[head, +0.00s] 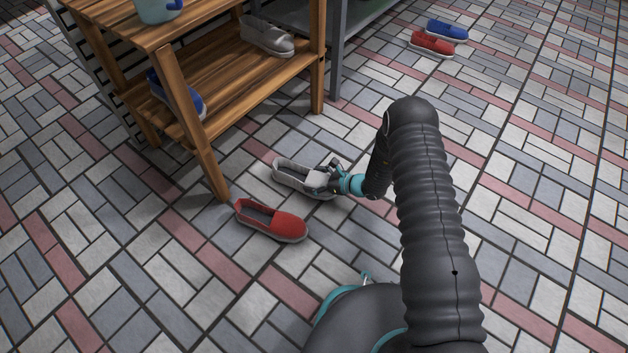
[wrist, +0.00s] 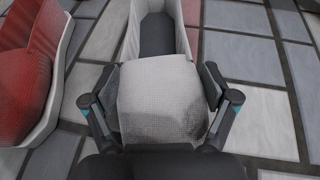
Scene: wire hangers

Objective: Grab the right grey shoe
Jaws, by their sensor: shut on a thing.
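A grey shoe (head: 292,176) stands on the tiled floor in the head view, beside a red shoe. My gripper (head: 322,182) is at its toe end, with the arm reaching in from the right. In the wrist view the grey shoe (wrist: 165,85) lies between the two fingers of my gripper (wrist: 163,100), which are shut on its toe from both sides. Its dark insole shows at the top. Another grey shoe (head: 267,37) sits on the wooden rack's lower shelf. Part of the toe on the floor is hidden by my gripper in the head view.
A red shoe (head: 271,220) lies close to the left, also in the wrist view (wrist: 38,75). The wooden rack (head: 212,165) stands behind, holding a blue shoe (head: 176,94) and a light blue mug (head: 158,10). Another red shoe (head: 432,43) and blue shoe (head: 447,30) lie far right.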

